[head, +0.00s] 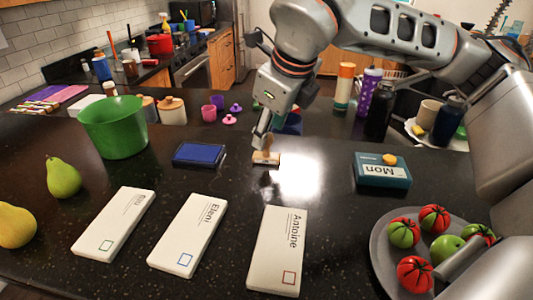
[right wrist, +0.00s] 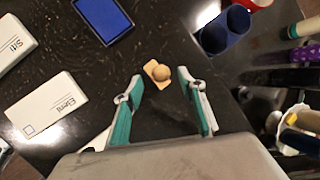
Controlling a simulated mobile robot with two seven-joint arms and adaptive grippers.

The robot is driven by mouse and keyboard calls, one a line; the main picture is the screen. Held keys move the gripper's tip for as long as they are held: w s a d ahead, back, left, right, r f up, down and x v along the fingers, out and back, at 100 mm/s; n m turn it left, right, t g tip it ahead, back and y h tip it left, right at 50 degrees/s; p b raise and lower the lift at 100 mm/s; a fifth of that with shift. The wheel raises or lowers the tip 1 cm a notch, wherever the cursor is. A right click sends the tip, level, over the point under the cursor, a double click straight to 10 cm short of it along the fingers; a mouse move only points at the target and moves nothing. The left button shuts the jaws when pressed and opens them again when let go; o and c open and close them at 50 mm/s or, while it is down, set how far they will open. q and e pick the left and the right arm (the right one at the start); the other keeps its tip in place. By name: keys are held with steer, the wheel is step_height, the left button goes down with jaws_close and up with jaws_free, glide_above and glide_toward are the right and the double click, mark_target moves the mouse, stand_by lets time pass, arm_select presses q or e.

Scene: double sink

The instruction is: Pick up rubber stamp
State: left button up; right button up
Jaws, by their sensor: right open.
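The blue ink pad (right wrist: 102,19) also shows in that view. My left gripper is not in view.
White name boxes "Siti" (head: 114,224), "Eleni" (head: 187,235) and "Antoine" (head: 278,250) lie in front. A green bowl (head: 115,127) stands left, a teal "Mon" box (head: 383,170) right, and a plate (head: 382,237) with tomatoes front right. Bottles and cups stand behind.

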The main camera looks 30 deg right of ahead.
mark_target(267, 148)
steer(key=b+x, duration=0.1)
steer(key=x, duration=0.3)
steer(key=shift+w+f+b, duration=0.1)
steer(key=shift+f+b, duration=0.05)
steer(key=shift+b, duration=0.2)
jaws_close()
steer(key=shift+r, duration=0.6)
step_height(267, 148, up, 19)
steer(key=p, duration=0.1)
steer(key=shift+p, duration=0.4)
steer(key=c, duration=1.1)
jaws_free()
steer(key=shift+r, duration=0.1)
